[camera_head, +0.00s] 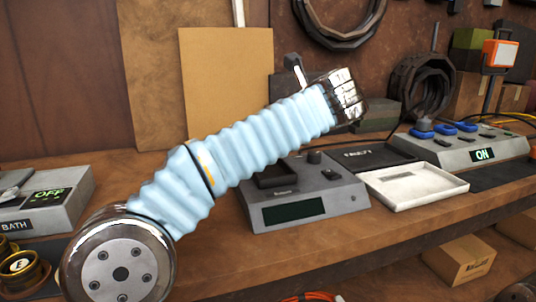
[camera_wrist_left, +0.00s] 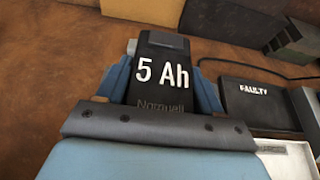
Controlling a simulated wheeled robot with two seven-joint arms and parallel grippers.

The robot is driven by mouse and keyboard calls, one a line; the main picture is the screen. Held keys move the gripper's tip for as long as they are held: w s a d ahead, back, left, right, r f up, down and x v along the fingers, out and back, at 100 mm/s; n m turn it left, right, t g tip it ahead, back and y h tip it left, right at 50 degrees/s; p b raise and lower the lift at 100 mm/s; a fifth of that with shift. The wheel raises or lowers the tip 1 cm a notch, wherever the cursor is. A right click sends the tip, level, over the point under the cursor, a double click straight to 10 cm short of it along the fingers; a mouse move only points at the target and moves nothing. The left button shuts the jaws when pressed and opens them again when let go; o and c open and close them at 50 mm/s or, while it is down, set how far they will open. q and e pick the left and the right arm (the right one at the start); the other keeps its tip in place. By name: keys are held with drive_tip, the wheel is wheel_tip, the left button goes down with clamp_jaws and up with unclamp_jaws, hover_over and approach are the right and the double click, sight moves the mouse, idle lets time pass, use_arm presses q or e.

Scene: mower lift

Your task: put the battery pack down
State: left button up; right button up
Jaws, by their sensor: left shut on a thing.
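The battery pack (camera_wrist_left: 160,62) is black with a white "5 Ah" label. In the left wrist view it sits between the two blue fingers of my left gripper (camera_wrist_left: 163,85), which is shut on it. In the head view my left arm crosses the middle of the picture and hides the gripper fingers. A dark block with a pale tab (camera_head: 293,63), probably the pack, shows just above the arm's far end. My right gripper is in neither view.
A grey device (camera_head: 310,206) with a dark screen and slot stands on the workbench (camera_head: 235,262). Right of it are a black "FAULTY" pad (camera_head: 370,155), an apparently empty white tray (camera_head: 430,188) and a box showing "ON" (camera_head: 455,155). A box showing "OFF" (camera_head: 62,210) stands left.

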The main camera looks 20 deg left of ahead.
use_arm(q)
drive_tip(key=a+f, duration=0.1)
drive_tip(key=f, duration=0.1)
drive_tip(key=a+f, duration=0.2)
drive_tip(key=shift+w+f+b, duration=0.1)
drive_tip(key=shift+f+b, duration=0.05)
drive_tip(key=shift+b, duration=0.15)
drive_tip(key=shift+a+f, duration=0.15)
drive_tip(key=shift+f, duration=0.7)
drive_tip(key=shift+a+f, duration=0.1)
drive_tip(key=shift+f, duration=0.75)
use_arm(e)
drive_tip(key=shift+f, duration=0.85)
use_arm(q)
drive_tip(key=shift+f, duration=0.1)
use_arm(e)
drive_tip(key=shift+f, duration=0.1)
use_arm(q)
drive_tip(key=shift+f+b, duration=0.3)
drive_tip(key=shift+b, duration=0.25)
drive_tip(key=o, duration=1.4)
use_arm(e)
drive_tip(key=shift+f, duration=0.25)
